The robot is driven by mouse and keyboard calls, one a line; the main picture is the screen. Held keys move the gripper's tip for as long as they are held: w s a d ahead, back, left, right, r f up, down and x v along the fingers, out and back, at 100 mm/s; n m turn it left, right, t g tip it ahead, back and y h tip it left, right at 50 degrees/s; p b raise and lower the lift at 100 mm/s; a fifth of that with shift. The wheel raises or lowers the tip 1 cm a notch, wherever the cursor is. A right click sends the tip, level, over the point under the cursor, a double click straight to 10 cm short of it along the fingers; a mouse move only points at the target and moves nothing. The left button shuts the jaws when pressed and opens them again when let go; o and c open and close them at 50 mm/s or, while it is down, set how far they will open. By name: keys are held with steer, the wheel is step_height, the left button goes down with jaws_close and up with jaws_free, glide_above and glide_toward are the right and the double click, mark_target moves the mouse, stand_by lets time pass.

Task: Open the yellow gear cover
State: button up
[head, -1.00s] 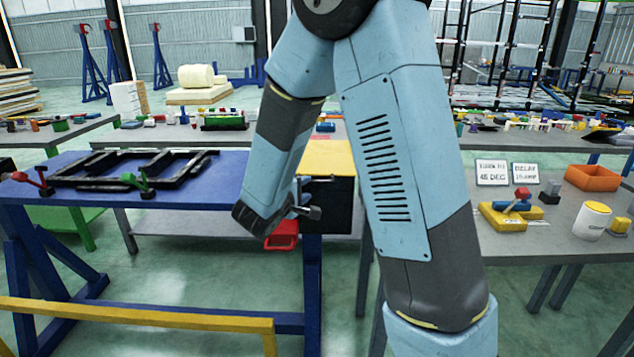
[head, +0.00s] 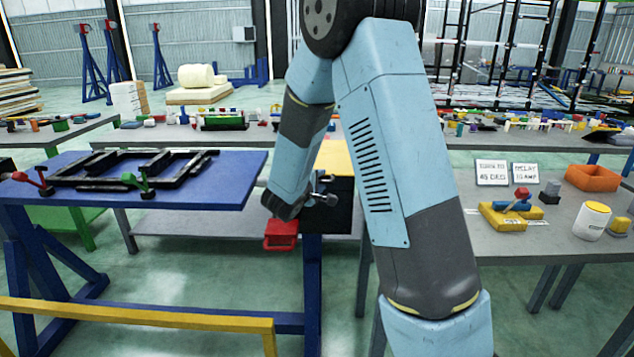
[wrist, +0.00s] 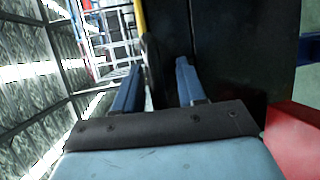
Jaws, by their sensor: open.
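The yellow gear cover (head: 335,155) is the flat yellow top on a dark box (head: 340,213) beside the blue table, partly hidden behind my arm. It lies flat and looks closed. In the wrist view its yellow edge (wrist: 140,18) shows at the top, along the dark box face (wrist: 225,50). My gripper (head: 326,190) is in front of the box, below the cover. Whether a finger touches the box or cover I cannot tell.
A red bracket-like part (head: 281,234) sits low beside the box and shows in the wrist view (wrist: 292,140). The blue table (head: 215,185) holds a black frame and clamps. A grey table (head: 515,245) at right holds signs, an orange bin (head: 592,178) and a white canister (head: 591,220).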

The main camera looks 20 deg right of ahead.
steer(key=shift+c, duration=0.5)
steer(key=c, duration=0.6)
steer(key=shift+s+f, duration=0.1)
jaws_close()
steer(key=shift+f, duration=0.1)
steer(key=shift+a, duration=0.1)
